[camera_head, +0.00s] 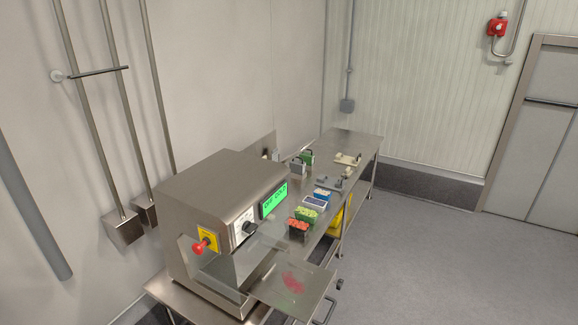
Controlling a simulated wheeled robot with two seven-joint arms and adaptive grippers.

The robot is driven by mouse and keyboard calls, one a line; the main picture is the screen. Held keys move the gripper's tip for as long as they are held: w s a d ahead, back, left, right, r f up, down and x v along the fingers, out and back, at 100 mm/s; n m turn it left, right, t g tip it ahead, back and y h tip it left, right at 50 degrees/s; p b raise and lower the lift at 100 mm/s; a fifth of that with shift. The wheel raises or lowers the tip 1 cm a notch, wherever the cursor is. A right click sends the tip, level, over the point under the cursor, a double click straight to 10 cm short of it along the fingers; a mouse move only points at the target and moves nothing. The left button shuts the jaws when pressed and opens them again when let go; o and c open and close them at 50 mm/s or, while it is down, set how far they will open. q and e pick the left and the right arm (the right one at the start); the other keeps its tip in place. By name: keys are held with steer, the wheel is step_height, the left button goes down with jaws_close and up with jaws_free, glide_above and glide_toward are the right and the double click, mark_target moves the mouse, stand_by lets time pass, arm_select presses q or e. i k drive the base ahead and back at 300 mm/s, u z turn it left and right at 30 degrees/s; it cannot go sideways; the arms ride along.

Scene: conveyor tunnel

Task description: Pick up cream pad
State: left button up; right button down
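A small cream flat piece, which looks like the cream pad (346,159), lies near the far end of the steel table (345,141). A dark upright part stands at its right end. A similar grey piece (328,184) lies nearer on the same table. Neither of my grippers is in view, and nothing is seen touching the cream piece.
A steel tunnel machine (205,195) with a green display (273,199) and a red button (201,246) stands in front. Small boxes, including a red one (299,227) and a green one (307,157), sit on the table. Open floor (430,265) lies right.

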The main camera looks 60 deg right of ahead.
mark_target(347, 172)
steer(key=z, duration=2.3)
